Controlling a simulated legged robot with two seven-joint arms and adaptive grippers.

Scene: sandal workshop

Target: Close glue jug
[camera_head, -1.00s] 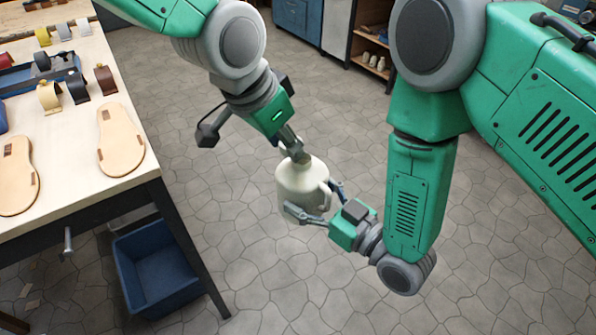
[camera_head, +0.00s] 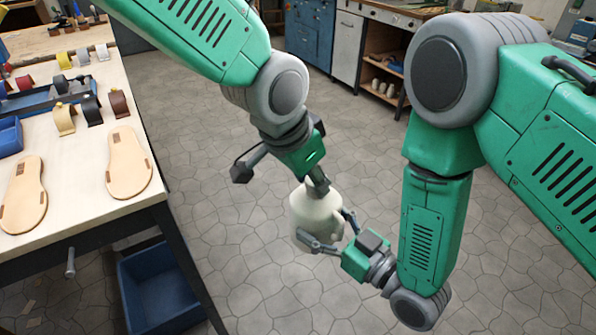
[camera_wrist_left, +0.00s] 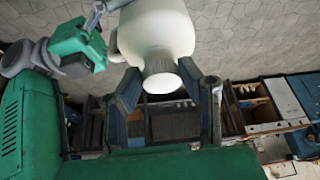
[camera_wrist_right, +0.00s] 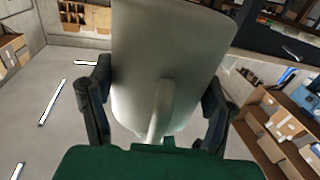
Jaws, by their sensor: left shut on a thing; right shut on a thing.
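The cream glue jug (camera_head: 316,214) is held in the air above the floor, roughly upright in the head view. My right gripper (camera_head: 331,232) is shut around the jug's body from the right, and the jug's handle shows between its fingers in the right wrist view (camera_wrist_right: 162,108). My left gripper (camera_head: 318,187) is at the jug's top from above. In the left wrist view its fingers stand either side of the jug's ribbed cap (camera_wrist_left: 162,78), which sits at the jug's neck. Whether the cap is fully seated cannot be told.
A wooden-topped workbench (camera_head: 80,195) stands at left with sandal soles (camera_head: 128,163), strap rolls and a blue tray. A blue bin (camera_head: 158,290) is on the floor beneath it. Cabinets (camera_head: 318,30) line the back. The floor around the jug is clear.

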